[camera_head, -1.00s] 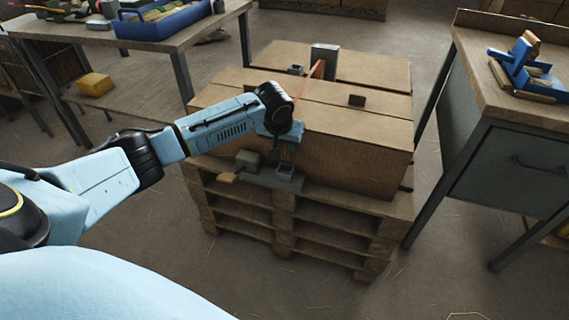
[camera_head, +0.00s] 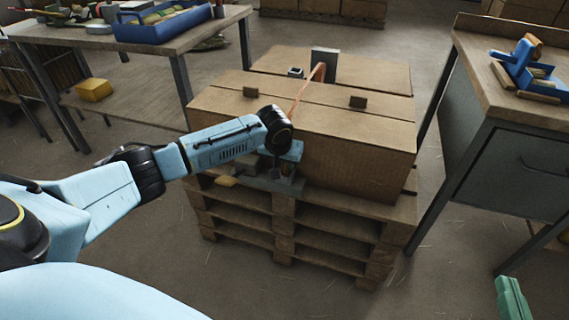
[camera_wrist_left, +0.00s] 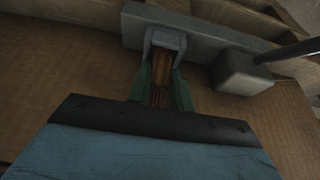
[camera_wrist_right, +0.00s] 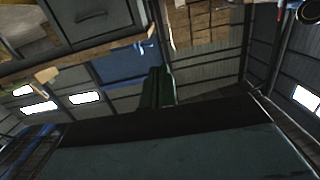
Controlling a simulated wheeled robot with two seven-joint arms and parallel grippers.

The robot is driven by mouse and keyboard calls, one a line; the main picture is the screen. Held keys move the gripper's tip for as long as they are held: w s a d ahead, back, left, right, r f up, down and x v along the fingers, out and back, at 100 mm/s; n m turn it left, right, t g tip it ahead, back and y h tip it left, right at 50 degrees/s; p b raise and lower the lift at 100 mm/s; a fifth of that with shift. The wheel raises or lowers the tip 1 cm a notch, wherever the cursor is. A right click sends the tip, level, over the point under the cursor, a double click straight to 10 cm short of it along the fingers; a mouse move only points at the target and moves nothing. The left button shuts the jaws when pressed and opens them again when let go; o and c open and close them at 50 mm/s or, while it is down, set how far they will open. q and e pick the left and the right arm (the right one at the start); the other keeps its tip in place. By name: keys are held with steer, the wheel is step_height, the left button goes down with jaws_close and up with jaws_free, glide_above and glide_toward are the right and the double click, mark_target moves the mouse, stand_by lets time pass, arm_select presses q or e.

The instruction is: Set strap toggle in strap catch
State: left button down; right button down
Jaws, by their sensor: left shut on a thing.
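My left gripper (camera_head: 286,168) points down at the near side of the large cardboard box (camera_head: 345,160). In the left wrist view its green fingers (camera_wrist_left: 161,90) are shut on the brown strap toggle (camera_wrist_left: 160,72). The toggle's far end lies at the opening of the grey U-shaped strap catch (camera_wrist_left: 166,38); I cannot tell whether it is seated. The catch sits on a grey bar (camera_wrist_left: 205,38). The orange strap (camera_head: 304,90) runs over the box top from an upright grey plate (camera_head: 324,64). My right gripper (camera_wrist_right: 158,88) looks shut and empty; its green tip shows in the head view (camera_head: 512,298).
The box stands on a wooden pallet (camera_head: 330,235). A grey block and rod (camera_wrist_left: 240,72) sit beside the catch. A workbench (camera_head: 500,120) stands right, and a table with a blue tray (camera_head: 165,27) stands back left. Floor in front of the pallet is clear.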

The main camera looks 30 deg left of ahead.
arm_select(q)
steer(key=shift+f, duration=0.1)
steer(key=c, duration=1.3)
jaws_free()
steer(key=shift+o, duration=0.2)
